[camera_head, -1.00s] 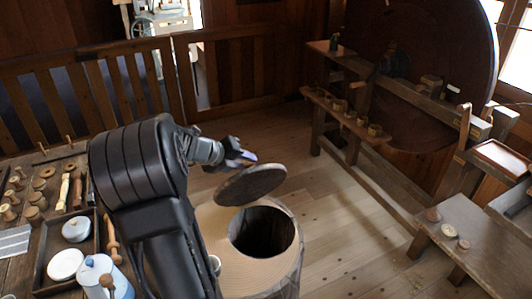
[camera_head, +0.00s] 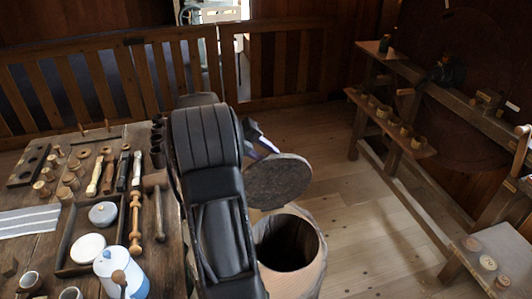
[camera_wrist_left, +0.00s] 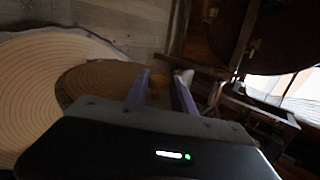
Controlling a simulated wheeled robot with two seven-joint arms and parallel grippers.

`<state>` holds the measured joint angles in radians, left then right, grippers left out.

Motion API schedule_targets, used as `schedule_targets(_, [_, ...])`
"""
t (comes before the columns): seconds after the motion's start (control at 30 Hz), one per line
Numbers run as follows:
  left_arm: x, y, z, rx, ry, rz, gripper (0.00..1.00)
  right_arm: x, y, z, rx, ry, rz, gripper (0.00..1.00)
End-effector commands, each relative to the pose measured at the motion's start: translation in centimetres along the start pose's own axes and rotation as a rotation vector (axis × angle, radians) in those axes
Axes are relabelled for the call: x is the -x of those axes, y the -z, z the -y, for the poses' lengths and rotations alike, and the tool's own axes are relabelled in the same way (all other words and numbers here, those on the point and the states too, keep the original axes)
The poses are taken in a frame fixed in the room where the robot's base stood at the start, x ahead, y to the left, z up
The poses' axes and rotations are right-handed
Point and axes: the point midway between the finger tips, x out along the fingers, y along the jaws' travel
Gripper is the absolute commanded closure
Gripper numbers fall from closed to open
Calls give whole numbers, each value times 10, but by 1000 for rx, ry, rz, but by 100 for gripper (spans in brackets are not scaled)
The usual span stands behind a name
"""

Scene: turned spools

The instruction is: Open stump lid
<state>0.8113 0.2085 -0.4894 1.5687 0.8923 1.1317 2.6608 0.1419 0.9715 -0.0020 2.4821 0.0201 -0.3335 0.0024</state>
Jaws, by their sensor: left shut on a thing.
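The stump (camera_head: 309,234) stands on the floor right of the workbench, with a round dark opening in its top. Its lid (camera_head: 280,184), a dark round disc, is off the opening, tilted in the air above its far side. My left gripper (camera_head: 262,143), partly hidden behind my arm, is at the lid's upper edge. In the left wrist view, my left gripper (camera_wrist_left: 161,92) is shut on a small brownish knob of the lid (camera_wrist_left: 90,82). A pale ringed top, likely the stump (camera_wrist_left: 35,75), lies left of the lid. My right gripper is not in view.
The workbench (camera_head: 22,255) at left holds turned pieces, tools, a tray (camera_head: 62,235) and a blue-white jug (camera_head: 118,275). A wooden railing (camera_head: 110,75) runs behind. A bench with cups (camera_head: 395,130) and a low table (camera_head: 505,245) stand right. Floor between is clear.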

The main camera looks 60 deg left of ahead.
Motion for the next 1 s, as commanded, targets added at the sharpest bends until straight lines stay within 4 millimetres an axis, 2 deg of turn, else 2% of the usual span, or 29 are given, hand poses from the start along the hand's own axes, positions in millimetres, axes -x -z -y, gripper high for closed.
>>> schedule_targets(0.03, [-2, 2, 0, 2, 0, -8, 100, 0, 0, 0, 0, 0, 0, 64])
schedule_targets(0.07, [-2, 2, 0, 2, 0, -8, 69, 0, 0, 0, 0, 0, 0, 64])
schedule_targets(0.3, [-1, 1, 0, 1, 0, -4, 49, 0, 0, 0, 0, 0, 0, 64])
schedule_targets(0.67, [4, 0, 0, 0, 1, -1, 48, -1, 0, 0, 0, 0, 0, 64])
schedule_targets(0.77, [13, 0, -1, 0, 1, 0, 48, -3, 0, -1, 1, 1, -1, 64])
schedule_targets(1.0, [52, 0, -1, 0, 1, 1, 48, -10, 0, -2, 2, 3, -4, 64])
